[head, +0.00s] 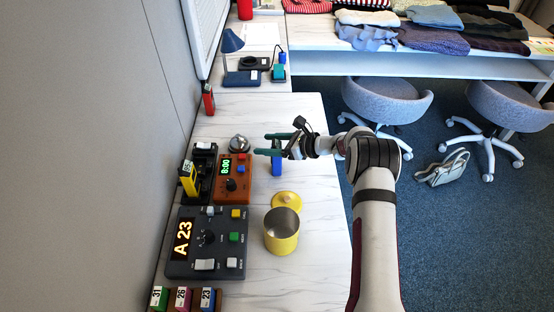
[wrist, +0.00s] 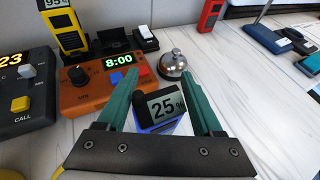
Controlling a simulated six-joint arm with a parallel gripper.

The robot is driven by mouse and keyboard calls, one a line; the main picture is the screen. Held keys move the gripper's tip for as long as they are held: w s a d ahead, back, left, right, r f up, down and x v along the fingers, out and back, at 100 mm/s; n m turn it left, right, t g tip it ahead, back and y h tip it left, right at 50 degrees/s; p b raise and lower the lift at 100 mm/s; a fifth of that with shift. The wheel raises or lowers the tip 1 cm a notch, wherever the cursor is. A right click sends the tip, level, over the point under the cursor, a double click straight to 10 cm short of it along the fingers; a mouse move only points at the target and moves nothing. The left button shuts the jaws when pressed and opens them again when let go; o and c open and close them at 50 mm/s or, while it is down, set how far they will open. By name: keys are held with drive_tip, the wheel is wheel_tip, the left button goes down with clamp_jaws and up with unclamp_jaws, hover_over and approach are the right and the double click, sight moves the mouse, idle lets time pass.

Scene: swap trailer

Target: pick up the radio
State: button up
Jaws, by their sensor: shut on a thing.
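A small blue radio-like handset (head: 277,165) with a dark top is held upright or nearly so over the white table. In the wrist view its display reads 25% on the handset (wrist: 160,108). My gripper (head: 268,145) has teal fingers, which also show in the wrist view (wrist: 160,78) on either side of the handset. The gripper is shut on it. I cannot tell whether its base touches the table. A yellow handset (head: 188,178) reading 95 stands in a black dock (head: 204,160) to the left. A red handset (head: 208,98) stands by the wall.
An orange clock box (head: 233,190) reading 8:00 and a silver bell (head: 239,143) stand left of my gripper. A grey panel (head: 185,262) reading A 23, a yellow canister (head: 281,243) and its lid (head: 287,201) are nearer. Table to the right is clear.

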clamp_jaws()
drive_tip(key=shift+r, duration=0.1)
